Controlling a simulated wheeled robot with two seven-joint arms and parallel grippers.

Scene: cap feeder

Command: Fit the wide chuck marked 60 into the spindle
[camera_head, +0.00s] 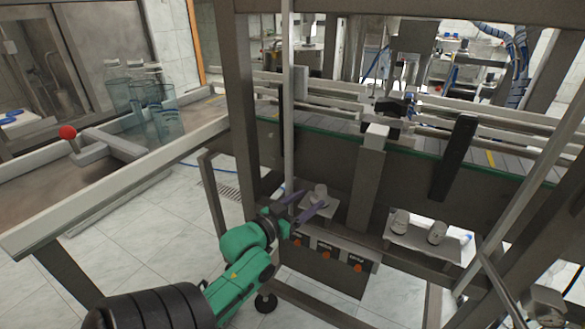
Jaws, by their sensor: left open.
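My left gripper (303,204) reaches in from the lower left on a green and black arm. Its two purple fingers are spread and nothing shows held between them. A small grey cylindrical part (320,191) stands upright on a small light plate just beyond the fingers. Two more grey cylindrical parts, one at the left (400,221) and one at the right (437,232), sit on a pale shelf farther right. No marking 60 is readable on any of them. I cannot tell which part is the spindle. My right gripper is not in view.
A dark panel with orange buttons (325,253) is below the gripper. Metal posts (240,90) and a conveyor (340,122) frame the space behind. A steel table (110,185) with clear containers (150,105) stands left. Bare tiled floor (150,240) shows at lower left.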

